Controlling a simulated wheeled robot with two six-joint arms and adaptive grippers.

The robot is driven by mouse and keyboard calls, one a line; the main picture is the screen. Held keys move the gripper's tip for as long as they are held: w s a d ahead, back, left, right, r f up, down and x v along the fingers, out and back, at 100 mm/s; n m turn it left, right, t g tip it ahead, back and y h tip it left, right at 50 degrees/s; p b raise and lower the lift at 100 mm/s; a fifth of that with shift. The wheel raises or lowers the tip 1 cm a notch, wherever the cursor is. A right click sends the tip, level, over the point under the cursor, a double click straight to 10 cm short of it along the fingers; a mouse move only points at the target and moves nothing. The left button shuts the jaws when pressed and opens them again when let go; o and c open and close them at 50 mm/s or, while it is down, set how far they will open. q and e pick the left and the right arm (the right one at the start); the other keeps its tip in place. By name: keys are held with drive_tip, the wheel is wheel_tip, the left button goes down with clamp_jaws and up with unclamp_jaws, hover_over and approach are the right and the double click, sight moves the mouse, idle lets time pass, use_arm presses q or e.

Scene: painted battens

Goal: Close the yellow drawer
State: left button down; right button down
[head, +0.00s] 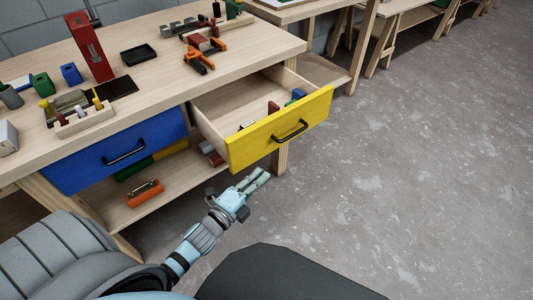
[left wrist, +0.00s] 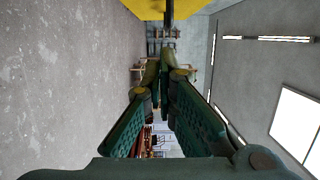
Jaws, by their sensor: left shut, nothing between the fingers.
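The yellow drawer (head: 280,130) is pulled well out of the wooden workbench (head: 150,100), at the right of the blue drawer. It has a black bar handle (head: 290,132) on its front, and a few small blocks lie inside. My left gripper (head: 263,177) is below and in front of the yellow front's lower left part, shut and empty, apart from the handle in the picture. In the left wrist view, the fingers (left wrist: 163,70) are together, with the yellow front (left wrist: 195,8) and a dark piece of the handle at the top edge. My right gripper is not in view.
The blue drawer (head: 118,156) is closed in the bench. A lower shelf (head: 180,185) holds an orange toolbox (head: 145,193) and other items. Tools and blocks crowd the bench top. The concrete floor (head: 420,170) to the right is clear.

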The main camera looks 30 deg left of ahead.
sight(266, 153)
use_arm(q)
drive_tip(key=w, duration=0.3)
drive_tip(key=w+a, duration=0.1)
drive_tip(key=w, duration=0.2)
drive_tip(key=w+a, duration=0.1)
drive_tip(key=w, duration=0.2)
drive_tip(key=shift+a, duration=0.25)
drive_tip(key=shift+w+a, duration=0.1)
